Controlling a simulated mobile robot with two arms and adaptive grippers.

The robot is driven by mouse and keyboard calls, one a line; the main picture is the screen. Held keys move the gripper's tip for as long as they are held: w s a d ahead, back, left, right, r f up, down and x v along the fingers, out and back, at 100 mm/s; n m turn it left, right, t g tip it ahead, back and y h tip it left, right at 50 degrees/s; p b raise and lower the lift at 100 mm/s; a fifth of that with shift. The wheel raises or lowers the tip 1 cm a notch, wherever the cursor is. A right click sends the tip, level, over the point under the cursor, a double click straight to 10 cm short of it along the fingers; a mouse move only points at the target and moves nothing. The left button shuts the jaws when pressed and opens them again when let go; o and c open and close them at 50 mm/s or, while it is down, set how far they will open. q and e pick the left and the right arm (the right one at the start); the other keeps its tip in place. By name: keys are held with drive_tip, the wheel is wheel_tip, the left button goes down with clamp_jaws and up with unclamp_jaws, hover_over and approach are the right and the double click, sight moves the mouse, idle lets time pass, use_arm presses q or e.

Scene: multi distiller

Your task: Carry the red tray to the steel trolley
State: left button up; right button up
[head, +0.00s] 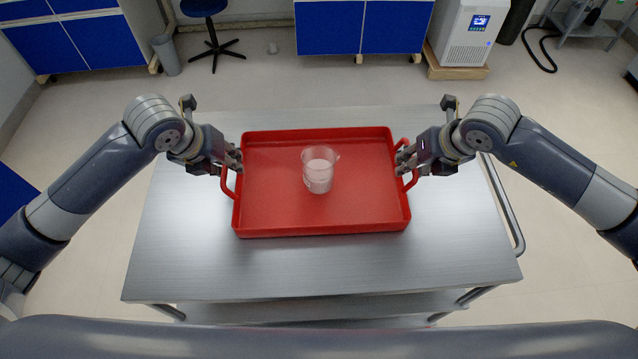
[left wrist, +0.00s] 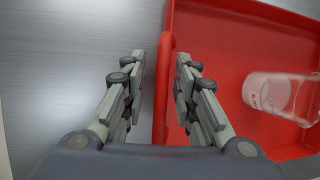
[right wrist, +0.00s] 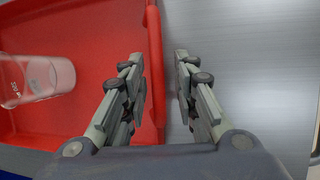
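The red tray (head: 270,215) lies flat on the top of the steel trolley (head: 320,270). A clear beaker (head: 318,172) with pale contents stands upright inside the tray, near its middle. My left gripper (head: 238,163) is at the tray's left handle. In the left wrist view its fingers (left wrist: 160,60) are apart, with the red handle (left wrist: 163,85) between them. My right gripper (head: 402,163) is at the tray's right handle (head: 409,180). In the right wrist view its fingers (right wrist: 160,60) are apart, with the tray's red edge (right wrist: 154,60) between them. The fingers partly hide the handles.
The trolley top has bare room around the tray, most at the front. A trolley rail (head: 505,205) runs along its right side. Behind are blue cabinets (head: 362,27), a stool (head: 210,30), a bin (head: 166,55) and a white machine (head: 468,32). The floor between is mostly clear.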

drive_tip(key=shift+r, duration=0.15)
use_arm(q)
drive_tip(key=v, duration=1.2)
use_arm(e)
drive_tip(key=v, duration=1.1)
drive_tip(key=shift+s+r, duration=0.2)
drive_tip(key=shift+r, duration=0.15)
